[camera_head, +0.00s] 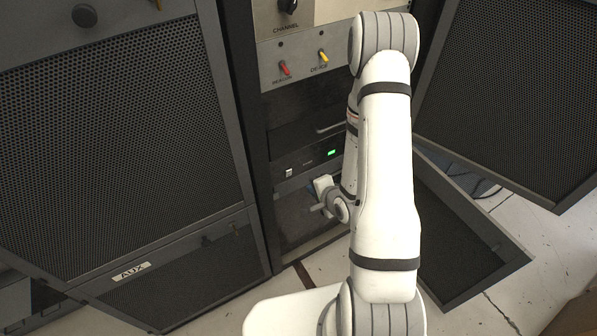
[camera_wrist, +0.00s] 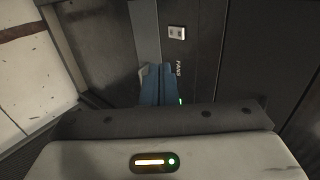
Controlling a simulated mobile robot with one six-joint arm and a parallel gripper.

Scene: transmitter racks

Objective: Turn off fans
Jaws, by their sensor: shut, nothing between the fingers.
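The fans panel (camera_head: 309,160) is a dark strip low in the open rack. It carries a small pale switch (camera_head: 289,173) at its left and a lit green indicator (camera_head: 331,152) at its right. In the wrist view the FANS label (camera_wrist: 178,68) lies between the switch (camera_wrist: 176,33) and the green light (camera_wrist: 180,101). My gripper (camera_wrist: 158,70) shows there as blue fingers, shut and empty, beside the label and apart from the switch in the picture. In the head view it is just below the panel, partly hidden by my arm. Whether the fingers touch the panel cannot be told.
Above is a grey panel with a red toggle (camera_head: 284,69) and a yellow toggle (camera_head: 323,57). A mesh door (camera_head: 110,140) and an AUX panel (camera_head: 180,285) stand at the left. Another mesh door (camera_head: 515,90) stands open at the right. Pale floor shows below.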

